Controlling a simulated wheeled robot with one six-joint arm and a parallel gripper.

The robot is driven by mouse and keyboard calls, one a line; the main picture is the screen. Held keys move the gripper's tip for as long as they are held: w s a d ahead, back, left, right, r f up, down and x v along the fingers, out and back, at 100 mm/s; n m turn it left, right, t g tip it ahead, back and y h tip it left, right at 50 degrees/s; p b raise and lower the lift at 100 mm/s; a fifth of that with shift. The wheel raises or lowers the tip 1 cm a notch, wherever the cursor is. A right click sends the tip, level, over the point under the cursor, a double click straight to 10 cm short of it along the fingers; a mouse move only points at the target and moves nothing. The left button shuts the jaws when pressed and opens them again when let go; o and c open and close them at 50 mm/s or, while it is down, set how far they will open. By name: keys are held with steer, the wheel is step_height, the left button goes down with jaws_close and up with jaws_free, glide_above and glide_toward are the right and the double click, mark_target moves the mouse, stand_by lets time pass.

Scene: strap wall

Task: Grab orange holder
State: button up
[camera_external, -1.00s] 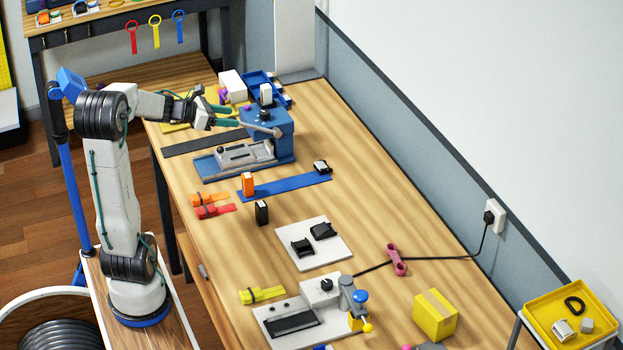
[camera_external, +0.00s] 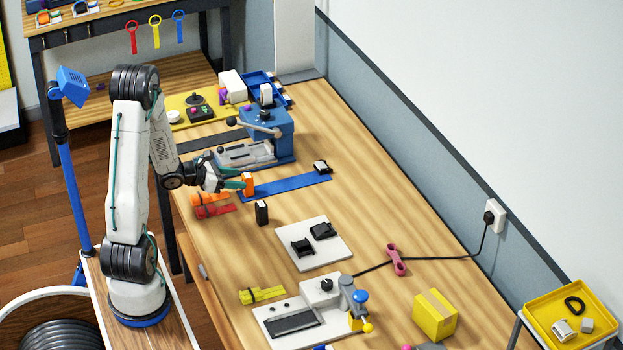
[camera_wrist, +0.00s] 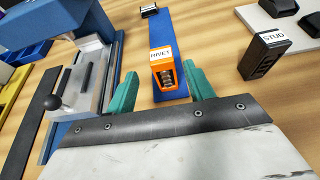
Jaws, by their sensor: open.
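The orange holder (camera_external: 248,182) stands upright at the near end of a blue strap (camera_external: 290,186) on the wooden table. In the wrist view the orange holder (camera_wrist: 163,70) has a white label reading RIVET and an open front showing dark parts inside. My gripper (camera_external: 239,183) is low beside it. In the wrist view my gripper's teal fingers (camera_wrist: 163,90) are spread apart, and the holder shows between and slightly beyond them. The gripper is open and holds nothing. Whether a finger touches the holder cannot be told.
A black holder labelled STUD (camera_wrist: 264,55) stands to the right in the wrist view. A blue press (camera_external: 268,135) with a grey base stands close on the other side. Orange and red straps (camera_external: 214,211) lie near my wrist. A white plate (camera_external: 313,243) lies farther along the table.

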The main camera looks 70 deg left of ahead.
steer(key=x, duration=0.6)
steer(key=shift+w+d+f, duration=0.2)
steer(key=shift+d+f, duration=0.05)
steer(key=shift+f, duration=0.05)
steer(key=c, duration=1.1)
steer(key=shift+r, duration=0.15)
